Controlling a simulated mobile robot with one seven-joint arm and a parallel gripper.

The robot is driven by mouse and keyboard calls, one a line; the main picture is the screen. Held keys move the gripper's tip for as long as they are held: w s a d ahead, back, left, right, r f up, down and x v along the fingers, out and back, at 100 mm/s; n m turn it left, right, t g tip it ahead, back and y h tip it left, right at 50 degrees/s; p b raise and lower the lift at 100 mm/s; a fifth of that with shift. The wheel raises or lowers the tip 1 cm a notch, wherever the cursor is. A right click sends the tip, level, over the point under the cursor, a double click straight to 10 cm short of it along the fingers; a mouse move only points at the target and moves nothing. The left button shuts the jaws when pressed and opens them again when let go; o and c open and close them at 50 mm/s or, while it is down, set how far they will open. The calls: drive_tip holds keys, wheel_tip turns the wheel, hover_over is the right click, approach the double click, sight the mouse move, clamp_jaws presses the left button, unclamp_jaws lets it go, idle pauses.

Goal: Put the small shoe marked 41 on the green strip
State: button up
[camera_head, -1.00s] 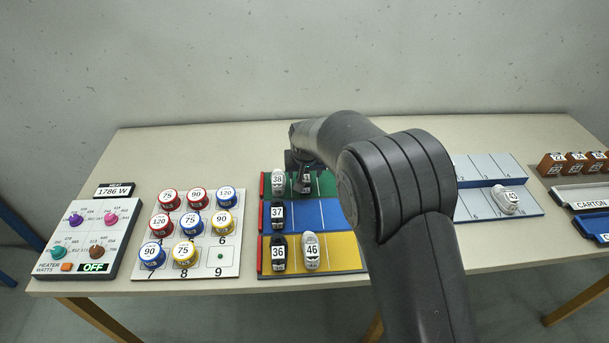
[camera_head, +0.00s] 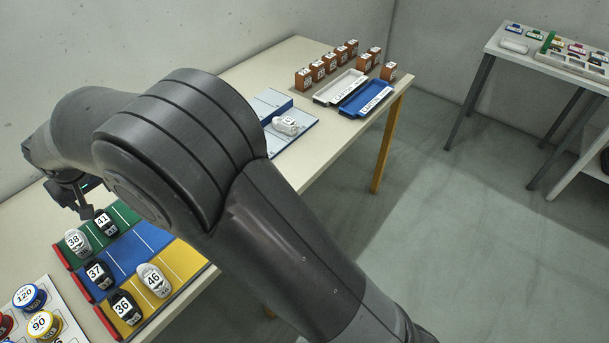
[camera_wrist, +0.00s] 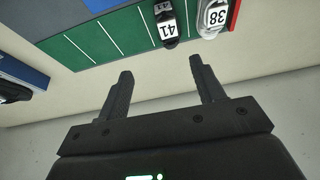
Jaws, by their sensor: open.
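The small black shoe marked 41 (camera_head: 105,223) stands on the green strip (camera_head: 124,212), beside the grey-white shoe marked 38 (camera_head: 76,242). In the wrist view the shoe 41 (camera_wrist: 167,30) and the shoe 38 (camera_wrist: 212,16) are side by side near the red end of the green strip (camera_wrist: 110,38). My gripper (camera_wrist: 160,82) is open and empty, its two fingers apart from both shoes. In the head view my gripper (camera_head: 88,205) is just behind the green strip, partly hidden by my arm.
The blue strip holds shoe 37 (camera_head: 97,272); the yellow strip holds shoes 36 (camera_head: 124,307) and 46 (camera_head: 153,280). A white shoe (camera_head: 285,126) lies on the grey-blue board to the right. Brown blocks (camera_head: 330,64), a white tray (camera_head: 340,88) and a blue tray (camera_head: 366,97) stand beyond.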

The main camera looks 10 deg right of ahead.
drive_tip(key=w+d+r+m, duration=0.1)
drive_tip(key=d+r, duration=0.4)
drive_tip(key=d, duration=0.6)
drive_tip(key=w+d+r+m+t, duration=0.15)
drive_tip(key=d+r, duration=0.25)
drive_tip(key=d, duration=0.7)
drive_tip(key=w+d+r+m, duration=0.15)
drive_tip(key=d+r, duration=0.35)
drive_tip(key=d, duration=0.6)
drive_tip(key=s+d+r+m+h, duration=0.1)
drive_tip(key=s+d, duration=0.3)
drive_tip(key=d, duration=0.3)
drive_tip(key=s+d+r+m+h, duration=0.1)
drive_tip(key=s+d, duration=0.3)
drive_tip(key=d, duration=0.3)
drive_tip(key=s+d+f+m+h, duration=0.1)
drive_tip(key=s+d+f+m, duration=0.1)
drive_tip(key=s+d, duration=0.8)
drive_tip(key=shift+s+d+f+m+t, duration=0.15)
drive_tip(key=shift+s+f+m+t, duration=0.35)
drive_tip(key=shift+f, duration=0.3)
